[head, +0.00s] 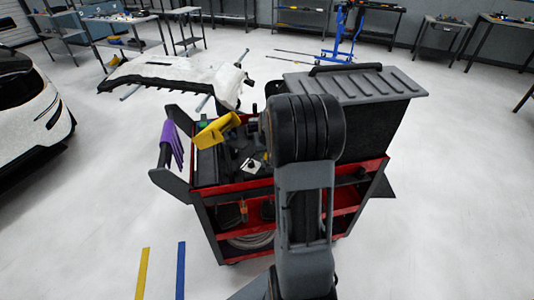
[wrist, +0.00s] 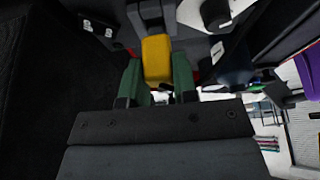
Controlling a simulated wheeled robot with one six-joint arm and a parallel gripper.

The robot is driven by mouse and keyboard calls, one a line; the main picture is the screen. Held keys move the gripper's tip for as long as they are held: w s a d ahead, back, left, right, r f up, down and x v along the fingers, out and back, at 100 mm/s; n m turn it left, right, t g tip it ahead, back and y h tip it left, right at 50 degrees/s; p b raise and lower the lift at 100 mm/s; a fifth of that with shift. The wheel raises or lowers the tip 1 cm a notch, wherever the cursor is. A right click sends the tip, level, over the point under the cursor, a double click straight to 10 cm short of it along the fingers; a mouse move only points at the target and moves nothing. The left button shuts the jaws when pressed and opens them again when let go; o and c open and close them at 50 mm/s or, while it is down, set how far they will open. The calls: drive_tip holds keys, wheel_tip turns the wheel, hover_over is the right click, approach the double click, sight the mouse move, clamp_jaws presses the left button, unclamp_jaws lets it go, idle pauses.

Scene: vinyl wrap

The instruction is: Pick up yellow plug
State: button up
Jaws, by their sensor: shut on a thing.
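The yellow plug (wrist: 157,58) shows in the upper middle of the wrist view as a rounded yellow block, with a grey part directly above it. My gripper (wrist: 157,80) has its two green fingers on either side of the plug and is shut on it. The fingers' contact faces are partly hidden. In the head view, my dark arm stands in front of the cart and hides the gripper. I cannot tell the plug apart clearly there.
A red and black tool cart (head: 230,188) stands below my arm. On it are a yellow object (head: 216,130) at the left and a large dark box with a ribbed grey lid (head: 355,85) at the right. Purple gloves (head: 172,143) hang at the cart's left handle. Open floor surrounds the cart.

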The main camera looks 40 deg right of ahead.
drive_tip(key=s+a+r+p, duration=0.1)
drive_tip(key=s+a+r, duration=0.1)
drive_tip(key=s+r, duration=0.4)
drive_tip(key=s+a+r+p, duration=0.1)
drive_tip(key=s+a+r, duration=0.2)
drive_tip(key=s+r, duration=0.4)
drive_tip(key=shift+r, duration=1.7)
